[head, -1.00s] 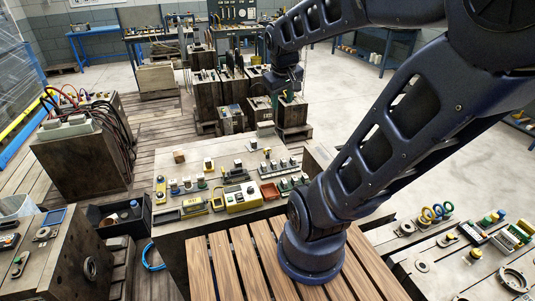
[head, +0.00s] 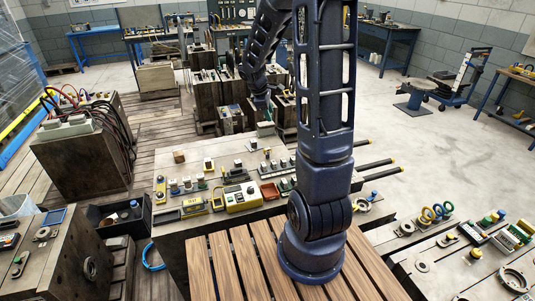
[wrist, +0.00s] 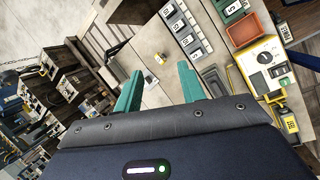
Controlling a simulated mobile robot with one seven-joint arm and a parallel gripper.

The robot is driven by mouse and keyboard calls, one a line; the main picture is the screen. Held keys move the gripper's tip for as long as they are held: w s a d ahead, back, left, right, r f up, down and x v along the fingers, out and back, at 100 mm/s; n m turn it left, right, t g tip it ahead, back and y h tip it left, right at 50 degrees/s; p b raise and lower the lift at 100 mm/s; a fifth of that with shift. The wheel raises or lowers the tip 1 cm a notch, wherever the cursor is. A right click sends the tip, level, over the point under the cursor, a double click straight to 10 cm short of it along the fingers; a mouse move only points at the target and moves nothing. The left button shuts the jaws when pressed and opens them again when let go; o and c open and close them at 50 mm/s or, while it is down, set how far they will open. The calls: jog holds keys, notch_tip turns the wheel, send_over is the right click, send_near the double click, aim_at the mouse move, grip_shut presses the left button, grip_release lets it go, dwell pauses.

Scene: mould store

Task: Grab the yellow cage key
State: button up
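A small yellow-and-white piece (wrist: 160,58) lies on the grey bench top in the wrist view, ahead of the gap between my fingers. It is too small to tell for sure whether it is the yellow cage key. A small yellow-and-dark piece (head: 267,152) near the far edge of the bench in the head view may be the same one. In the head view my gripper (head: 262,104) hangs beyond the bench's far edge, partly hidden by my arm.

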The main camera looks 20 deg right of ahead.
aim_at(267, 149)
jog(key=w+f+n, duration=0.2)
jog(key=w+f, duration=0.1)
jog(key=f, duration=0.4)
jog(key=w+d+f+n, duration=0.1)
jog(key=w+f+n, duration=0.1)
jog(key=f, duration=0.6)
jog(key=w+f+n+g, duration=0.1)
jog(key=w+f+n, duration=0.2)
jog(key=f, duration=0.5)
jog(key=shift+w+d+f, duration=0.15)
jog(key=shift+w, duration=0.3)
jog(key=shift+x, duration=2.65)
jog(key=shift+w+d, duration=0.15)
grip_shut()
